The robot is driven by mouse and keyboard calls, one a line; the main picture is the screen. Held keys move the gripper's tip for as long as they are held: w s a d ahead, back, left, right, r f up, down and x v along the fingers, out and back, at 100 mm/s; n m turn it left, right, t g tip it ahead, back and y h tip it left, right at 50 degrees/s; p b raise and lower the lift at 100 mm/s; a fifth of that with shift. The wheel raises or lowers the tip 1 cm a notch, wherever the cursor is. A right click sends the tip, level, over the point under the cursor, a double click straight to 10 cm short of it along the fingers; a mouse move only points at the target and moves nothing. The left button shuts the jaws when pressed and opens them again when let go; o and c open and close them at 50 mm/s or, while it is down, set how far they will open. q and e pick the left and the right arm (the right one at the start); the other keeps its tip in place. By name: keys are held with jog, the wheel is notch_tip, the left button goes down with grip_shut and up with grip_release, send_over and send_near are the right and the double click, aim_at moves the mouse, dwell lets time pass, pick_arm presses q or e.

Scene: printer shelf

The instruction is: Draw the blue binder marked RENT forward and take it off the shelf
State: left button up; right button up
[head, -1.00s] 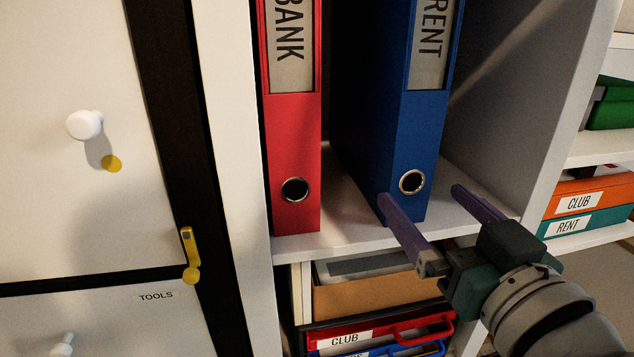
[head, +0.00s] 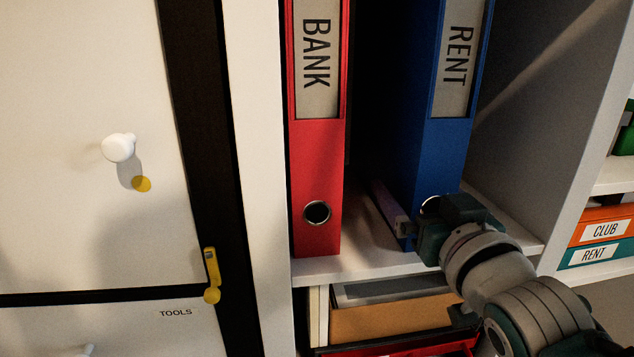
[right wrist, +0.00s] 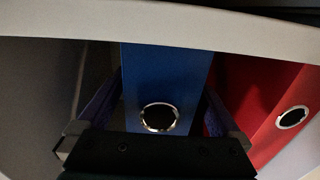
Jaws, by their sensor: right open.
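The blue binder marked RENT (head: 450,120) stands upright on the shelf, right of the red binder, with a gap between them. My right gripper (head: 410,210) is at the lower spine of the blue binder, its body hiding most of the ring hole. One purple finger reaches along the binder's left side; the other is hidden in the head view. In the right wrist view the blue binder (right wrist: 166,85) stands between the two open fingers (right wrist: 158,110), one on each side, with its ring hole just ahead of the palm. My left gripper is not in view.
The red BANK binder (head: 316,170) stands to the left, close to one finger in the wrist view. The shelf's side panel (head: 545,130) is on the right. Below are a cardboard tray (head: 395,322) and red item. A cabinet with a white knob (head: 118,148) is at left.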

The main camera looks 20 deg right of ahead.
jog(key=shift+w, duration=0.2)
grip_shut()
dwell(0.8)
